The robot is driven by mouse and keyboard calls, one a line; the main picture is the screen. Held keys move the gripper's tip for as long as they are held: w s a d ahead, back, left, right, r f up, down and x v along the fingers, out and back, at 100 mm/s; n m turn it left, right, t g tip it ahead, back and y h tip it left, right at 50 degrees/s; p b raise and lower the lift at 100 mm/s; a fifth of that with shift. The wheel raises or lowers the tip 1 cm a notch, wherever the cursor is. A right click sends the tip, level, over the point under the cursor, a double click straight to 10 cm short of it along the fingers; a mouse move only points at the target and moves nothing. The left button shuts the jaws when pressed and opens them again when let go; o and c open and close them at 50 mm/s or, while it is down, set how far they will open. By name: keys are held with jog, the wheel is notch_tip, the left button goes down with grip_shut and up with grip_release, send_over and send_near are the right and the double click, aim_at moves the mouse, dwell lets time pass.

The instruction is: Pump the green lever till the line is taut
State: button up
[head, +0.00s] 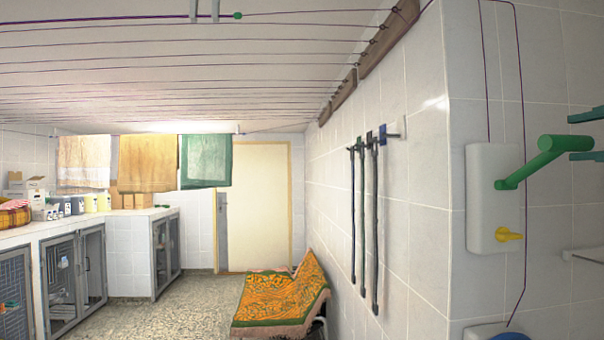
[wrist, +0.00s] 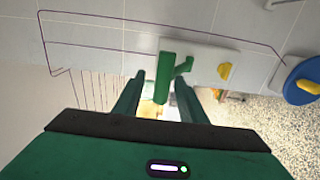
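The green lever (head: 528,166) is on a white wall box (head: 490,214) at the right; its arm slants up to the right and ends in a thick handle. The handle also shows in the wrist view (wrist: 166,74), upright between my finger lines. My gripper (head: 584,132) is open, its green fingers one above the other in the head view, by the handle's free end. In the wrist view (wrist: 159,88) a gap shows on each side of the handle, and I see no grip on it. A purple line (head: 523,110) runs from the box up the wall.
A yellow knob (head: 508,235) sits low on the box. A blue wheel (wrist: 300,82) with a yellow part is beside it. Dark straps (head: 373,225) hang on the wall. Towels (head: 206,160) hang at the back. An orange patterned cloth (head: 278,300) covers a seat.

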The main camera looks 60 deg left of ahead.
jog(key=shift+v, duration=2.5)
jog(key=shift+f, duration=0.15)
